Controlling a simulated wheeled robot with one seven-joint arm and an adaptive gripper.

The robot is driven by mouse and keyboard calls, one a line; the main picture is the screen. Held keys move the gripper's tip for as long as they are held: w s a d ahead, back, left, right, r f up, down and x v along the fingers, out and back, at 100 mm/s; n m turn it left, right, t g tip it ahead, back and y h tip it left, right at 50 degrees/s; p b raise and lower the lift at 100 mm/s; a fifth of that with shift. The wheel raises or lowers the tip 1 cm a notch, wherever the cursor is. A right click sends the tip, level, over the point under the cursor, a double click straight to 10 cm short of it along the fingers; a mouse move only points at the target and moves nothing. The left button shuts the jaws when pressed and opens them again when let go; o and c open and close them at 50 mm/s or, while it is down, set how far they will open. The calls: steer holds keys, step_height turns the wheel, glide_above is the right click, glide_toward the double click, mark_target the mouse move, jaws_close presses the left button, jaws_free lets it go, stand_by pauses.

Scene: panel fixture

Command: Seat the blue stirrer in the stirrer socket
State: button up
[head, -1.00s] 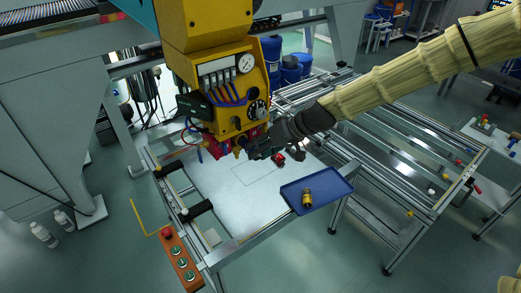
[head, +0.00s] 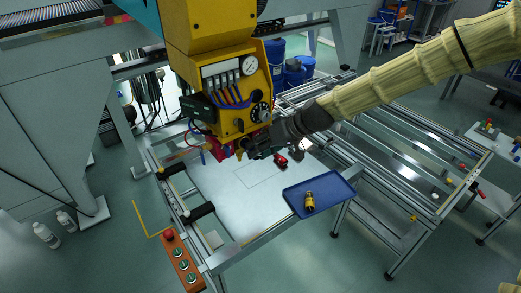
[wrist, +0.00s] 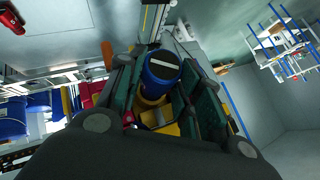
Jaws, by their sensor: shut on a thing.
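My gripper (head: 247,150) is beside the underside of the yellow panel fixture (head: 220,70). In the wrist view my gripper (wrist: 158,98) is shut on a dark blue cylinder with a white stripe across its end, which looks like the blue stirrer (wrist: 160,71). A yellow part shows just below the blue one, between the fingers. In the head view the held thing is mostly hidden by the gripper and fixture. Red and yellow fittings (head: 222,150) hang under the fixture. I cannot tell which is the stirrer socket, or whether the stirrer touches it.
A red piece (head: 281,160) lies on the white tabletop (head: 240,205). An orange button box (head: 183,262) is at the front left. Hoses hang left of the fixture.

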steer(key=shift+w+a, duration=0.5)
steer(key=shift+w, duration=0.2)
stand_by(0.3)
steer(key=shift+w+r, duration=0.1)
steer(key=shift+r, duration=0.05)
stand_by(0.6)
steer(key=shift+s+d, duration=0.1)
steer(key=shift+s, duration=0.2)
steer(key=shift+s+d, duration=0.75)
steer(key=shift+s, duration=0.25)
steer(key=shift+b, duration=0.35)
stand_by(1.0)
steer(key=shift+w+a, duration=0.85)
steer(key=shift+w, duration=0.3)
stand_by(0.7)
steer(key=shift+w, duration=0.15)
stand_by(0.3)
steer(key=shift+s, duration=0.2)
